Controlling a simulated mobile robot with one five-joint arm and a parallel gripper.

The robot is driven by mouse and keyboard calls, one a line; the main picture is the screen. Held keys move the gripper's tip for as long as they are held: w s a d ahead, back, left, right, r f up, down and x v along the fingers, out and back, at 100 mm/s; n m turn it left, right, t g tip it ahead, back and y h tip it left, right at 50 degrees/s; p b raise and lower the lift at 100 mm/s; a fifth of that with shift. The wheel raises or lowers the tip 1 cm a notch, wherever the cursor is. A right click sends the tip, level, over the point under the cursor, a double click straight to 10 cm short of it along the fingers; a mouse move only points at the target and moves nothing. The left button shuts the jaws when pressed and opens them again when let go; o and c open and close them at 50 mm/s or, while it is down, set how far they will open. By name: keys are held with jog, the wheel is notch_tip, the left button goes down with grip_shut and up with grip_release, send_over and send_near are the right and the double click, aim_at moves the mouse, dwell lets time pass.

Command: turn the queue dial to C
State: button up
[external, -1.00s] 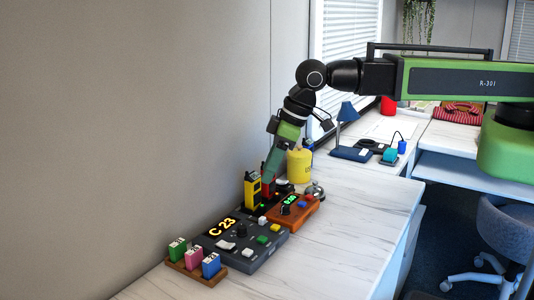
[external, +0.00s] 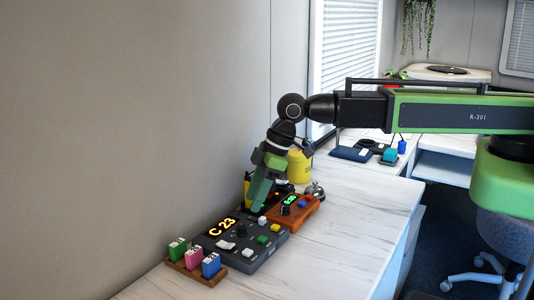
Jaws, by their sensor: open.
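The grey queue console (external: 268,250) sits on the counter, with a lit yellow display (external: 222,227) that reads "C 23". A black dial (external: 241,230) stands on its top, among white, green and yellow buttons; its pointer is too small to read. My gripper (external: 259,206) points down over the far edge of the console, beyond the dial and apart from it. Its jaws are open, and I see nothing between them.
A brown box (external: 302,217) with a green display and a silver bell (external: 317,190) stand right of my gripper. A yellow handset (external: 246,186) and a yellow canister (external: 300,166) are behind it. A wooden rack (external: 197,270) holds colored blocks in front. The counter's right side is clear.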

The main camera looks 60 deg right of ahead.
aim_at(242, 226)
jog(key=b+x, duration=0.6)
jog(key=x, duration=0.2)
jog(key=shift+f, duration=0.15)
grip_shut()
